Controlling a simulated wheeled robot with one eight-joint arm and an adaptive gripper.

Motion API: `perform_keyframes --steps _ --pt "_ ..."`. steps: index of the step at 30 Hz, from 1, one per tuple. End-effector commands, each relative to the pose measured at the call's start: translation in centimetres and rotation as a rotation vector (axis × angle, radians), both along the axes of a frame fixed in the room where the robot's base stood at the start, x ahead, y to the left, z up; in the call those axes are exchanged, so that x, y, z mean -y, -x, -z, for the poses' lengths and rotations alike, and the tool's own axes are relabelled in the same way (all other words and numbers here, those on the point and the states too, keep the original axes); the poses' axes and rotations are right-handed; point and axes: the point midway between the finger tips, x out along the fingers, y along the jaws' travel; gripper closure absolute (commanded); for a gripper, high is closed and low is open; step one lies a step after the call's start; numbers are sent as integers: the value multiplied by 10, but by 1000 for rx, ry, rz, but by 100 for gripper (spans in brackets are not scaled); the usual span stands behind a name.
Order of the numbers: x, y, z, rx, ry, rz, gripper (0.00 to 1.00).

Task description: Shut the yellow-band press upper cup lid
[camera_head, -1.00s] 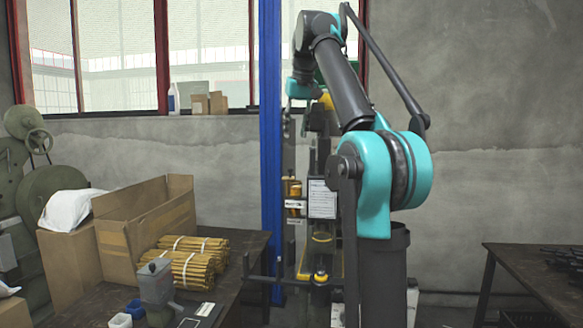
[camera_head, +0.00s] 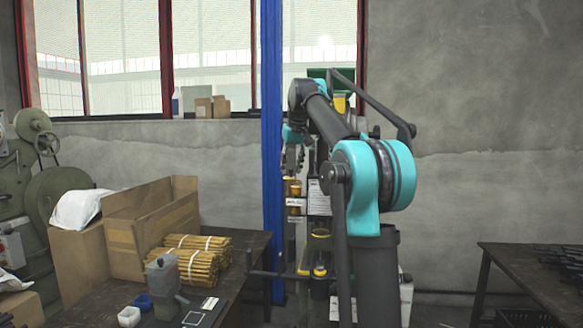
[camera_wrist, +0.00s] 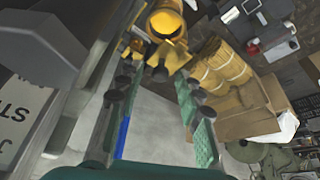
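The press (camera_head: 319,200) stands by the blue post, largely hidden behind my arm. An amber cup (camera_head: 293,187) shows on its left side in the head view. In the wrist view an amber-yellow cup (camera_wrist: 165,20) is at the top centre, with an orange piece (camera_wrist: 170,55) just below it. I cannot tell which part is the lid or how far it stands open. My gripper (camera_wrist: 158,72) is open and empty, its fingers pointing towards the cup. I see no clear contact. In the head view my gripper is small and partly hidden.
A blue post (camera_head: 272,150) rises beside the press. A dark bench (camera_head: 245,270) at left holds an open carton (camera_head: 152,225) and bundles of yellow rods (camera_head: 195,258). Another table (camera_head: 530,270) stands at right. In the wrist view a labelled panel (camera_wrist: 25,115) is close on the left.

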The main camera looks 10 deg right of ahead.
Motion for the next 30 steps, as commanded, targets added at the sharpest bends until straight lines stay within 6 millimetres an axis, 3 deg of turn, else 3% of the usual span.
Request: perform_keyframes --steps 5,13,30 --pt "0 0 0 0 0 0 66" --pt "0 0 0 0 0 0 100" --pt "3 2 -1 0 2 111 100"
